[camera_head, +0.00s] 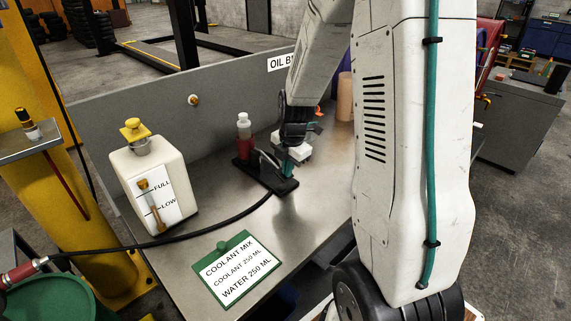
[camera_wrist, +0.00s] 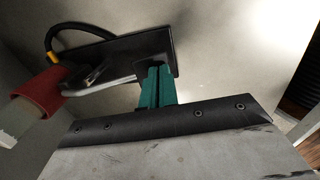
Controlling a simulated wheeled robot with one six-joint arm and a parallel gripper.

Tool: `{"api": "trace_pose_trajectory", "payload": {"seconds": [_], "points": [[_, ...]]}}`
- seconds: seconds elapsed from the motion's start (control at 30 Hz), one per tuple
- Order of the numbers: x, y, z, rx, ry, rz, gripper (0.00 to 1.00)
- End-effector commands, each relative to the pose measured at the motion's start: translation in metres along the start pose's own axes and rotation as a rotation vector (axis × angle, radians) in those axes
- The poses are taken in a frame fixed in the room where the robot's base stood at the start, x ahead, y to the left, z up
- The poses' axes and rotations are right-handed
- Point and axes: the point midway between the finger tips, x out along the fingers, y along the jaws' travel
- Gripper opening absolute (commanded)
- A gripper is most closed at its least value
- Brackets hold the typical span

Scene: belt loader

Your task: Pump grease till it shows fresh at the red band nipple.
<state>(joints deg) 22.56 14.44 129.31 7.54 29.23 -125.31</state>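A pump on a black base (camera_head: 283,185) stands on the grey bench, with a red cylinder (camera_head: 244,150) and a curved silver lever (camera_head: 268,157). In the wrist view, the red cylinder (camera_wrist: 38,93) is at left and the grey lever (camera_wrist: 100,84) reaches toward my fingers. My gripper (camera_head: 288,168) is low over the base; its teal fingers (camera_wrist: 157,86) look shut together. I cannot tell whether the lever's end is between them. A black hose (camera_head: 215,232) runs left from the pump to a red-sleeved coupling (camera_head: 22,272). No red band nipple or grease can be made out.
A white coolant tank (camera_head: 153,185) with a yellow cap and a green-edged coolant card (camera_head: 237,268) are on the bench's left. A yellow post (camera_head: 30,60) with a small shelf (camera_head: 30,142) stands further left. A small brass fitting (camera_head: 193,99) is on the back panel.

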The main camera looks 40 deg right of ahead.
Motion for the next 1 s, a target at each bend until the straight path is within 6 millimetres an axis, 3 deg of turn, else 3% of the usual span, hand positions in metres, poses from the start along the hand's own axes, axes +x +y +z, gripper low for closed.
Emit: {"api": "trace_pose_trajectory", "payload": {"seconds": [0.2, 0.37, 0.57, 0.8, 1.0], "points": [[0.007, -0.007, -0.004, -0.001, 0.010, -0.019, 0.00], [-0.002, -0.006, -0.005, -0.004, 0.009, -0.017, 0.00], [-0.040, -0.004, -0.010, -0.016, 0.003, -0.001, 0.00], [-0.096, -0.017, -0.007, -0.011, 0.000, 0.002, 0.00], [-0.126, -0.024, -0.006, -0.011, 0.001, 0.000, 0.00]]}}
